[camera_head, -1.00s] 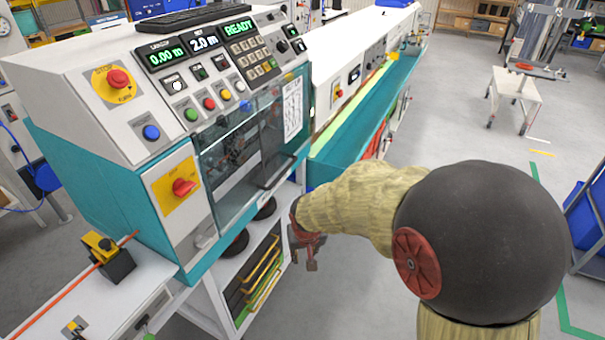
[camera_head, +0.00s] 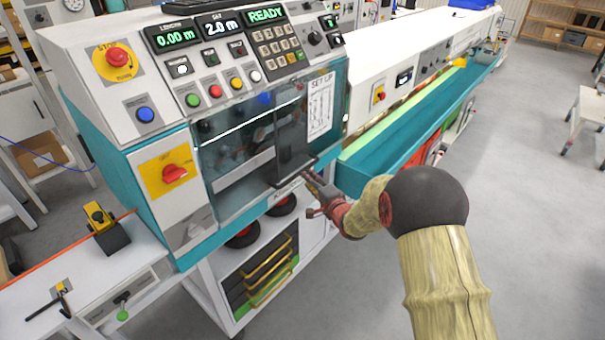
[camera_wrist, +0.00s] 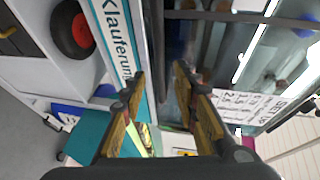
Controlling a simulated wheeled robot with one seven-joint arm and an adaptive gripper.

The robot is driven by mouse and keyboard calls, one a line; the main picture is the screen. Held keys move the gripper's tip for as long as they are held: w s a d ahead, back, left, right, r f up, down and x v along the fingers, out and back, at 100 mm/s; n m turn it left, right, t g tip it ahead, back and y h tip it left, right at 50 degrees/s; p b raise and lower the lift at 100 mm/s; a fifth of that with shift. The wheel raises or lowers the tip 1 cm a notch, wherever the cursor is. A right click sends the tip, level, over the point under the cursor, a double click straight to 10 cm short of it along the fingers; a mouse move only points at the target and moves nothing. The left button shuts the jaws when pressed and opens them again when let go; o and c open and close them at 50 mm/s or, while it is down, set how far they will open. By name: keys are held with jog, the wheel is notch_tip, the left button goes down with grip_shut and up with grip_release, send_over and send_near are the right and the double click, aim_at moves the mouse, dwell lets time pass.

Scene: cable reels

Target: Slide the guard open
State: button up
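The guard (camera_head: 303,125) is a clear, smoky panel on the front of the teal and white machine, with a "SET UP" sheet on its right part. A dark bar handle (camera_head: 292,171) runs along the guard's lower edge. My gripper (camera_head: 312,186) is just below and right of this handle. In the wrist view my gripper (camera_wrist: 160,85) has its two fingers apart with nothing held between them. The guard (camera_wrist: 225,45) and its dark edge lie just ahead of the fingertips. I cannot tell whether a finger touches the handle.
Above the guard are buttons, a keypad (camera_head: 279,42) and a display reading READY. A red rotary switch (camera_head: 174,173) is on the left. A long teal trough (camera_head: 410,125) extends right. Reels (camera_head: 243,236) sit on the shelf below.

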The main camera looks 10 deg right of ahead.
jog(key=b+x, duration=0.2)
jog(key=x, duration=0.5)
jog(key=shift+w+a+f, duration=0.1)
jog(key=shift+c, duration=0.4)
grip_shut()
dwell(0.4)
